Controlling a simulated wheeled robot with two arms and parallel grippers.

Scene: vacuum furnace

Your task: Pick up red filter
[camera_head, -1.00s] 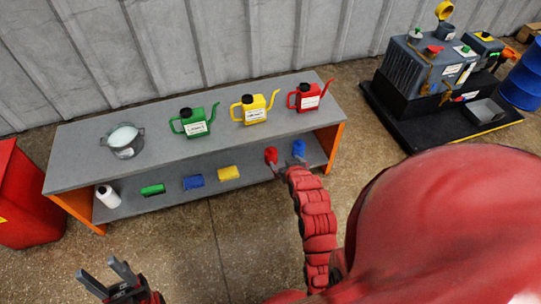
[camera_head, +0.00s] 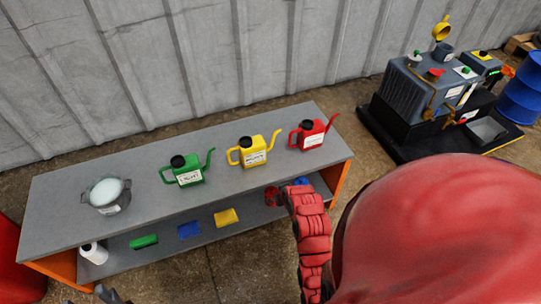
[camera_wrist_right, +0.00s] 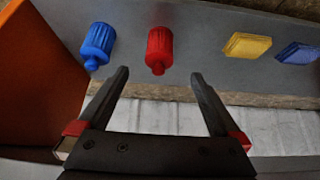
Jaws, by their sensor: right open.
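The red filter (camera_head: 272,196) is on the lower shelf, partly hidden by my right arm in the head view. In the right wrist view the red filter (camera_wrist_right: 159,48) is ribbed with a narrow neck, just past my open right gripper (camera_wrist_right: 160,76) and in line with the gap between its fingers. Nothing is between the fingers. The right fingers are hidden in the head view. A blue filter (camera_wrist_right: 98,45) is beside the red one; it also shows partly in the head view (camera_head: 301,181). Only a bit of my left gripper (camera_head: 108,294) shows at the bottom edge.
The grey bench (camera_head: 232,198) has an orange end panel (camera_wrist_right: 45,75) close to my right gripper. Yellow (camera_head: 227,217), blue (camera_head: 189,230) and green (camera_head: 144,241) blocks and a white bottle (camera_head: 93,253) are on the lower shelf. Cans (camera_head: 252,151) and a pot (camera_head: 107,195) stand on top.

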